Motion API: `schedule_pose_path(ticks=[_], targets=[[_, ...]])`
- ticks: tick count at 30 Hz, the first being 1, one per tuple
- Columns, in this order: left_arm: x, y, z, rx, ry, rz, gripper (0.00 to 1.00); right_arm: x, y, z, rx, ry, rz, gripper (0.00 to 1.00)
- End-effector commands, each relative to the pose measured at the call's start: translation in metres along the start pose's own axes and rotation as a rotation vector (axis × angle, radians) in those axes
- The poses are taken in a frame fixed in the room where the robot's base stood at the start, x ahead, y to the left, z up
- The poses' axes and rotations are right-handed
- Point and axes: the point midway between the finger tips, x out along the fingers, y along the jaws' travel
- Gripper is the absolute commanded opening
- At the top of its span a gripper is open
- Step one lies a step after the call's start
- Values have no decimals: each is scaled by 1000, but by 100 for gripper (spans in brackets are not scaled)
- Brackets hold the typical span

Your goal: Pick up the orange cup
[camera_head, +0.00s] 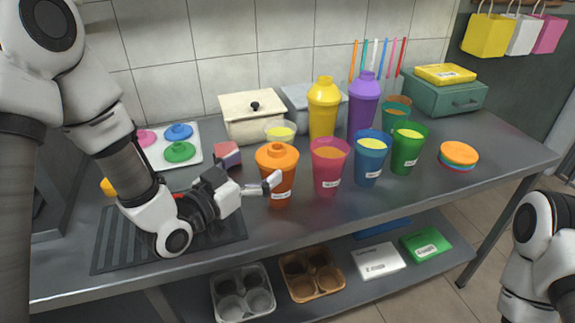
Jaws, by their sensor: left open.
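The orange cup (277,158) stands upright on the metal table, with an orange domed lid and a white label low on its front. My left gripper (268,186) comes in from the left at the cup's height. It is open, and its fingers overlap the cup's left side in the picture. I cannot tell whether they touch it or how far they reach around it. Part of the cup's lower left side is hidden by the fingers. My right arm shows at the right edge, but its gripper is out of view.
A pink cup (328,168) stands close to the right of the orange cup, then a blue cup (370,160) and a green cup (407,150). A yellow shaker (322,110) and a purple shaker (362,105) stand behind. A dark drain mat (120,240) lies under my left forearm.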

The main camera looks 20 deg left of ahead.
Motion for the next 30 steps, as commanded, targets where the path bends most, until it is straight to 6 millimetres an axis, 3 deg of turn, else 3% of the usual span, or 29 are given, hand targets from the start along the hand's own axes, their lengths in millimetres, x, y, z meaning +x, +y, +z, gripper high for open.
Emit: schedule_pose_path(ticks=[15,21,22,23,28,30], targets=[[74,-1,-2,2,-2,1,100,-10,0,1,0,-3,0,99],[76,-2,-1,-1,-2,-1,100,-10,0,1,0,-3,0,99],[76,-2,-1,-1,-2,-1,96,-10,0,1,0,-3,0,99],[76,-2,-1,-1,-2,-1,86,-10,0,1,0,-3,0,99],[76,-2,-1,-1,-3,0,26,-10,0,1,0,-3,0,99],[76,-2,0,-1,-3,0,21,-10,0,1,0,-3,0,99]])
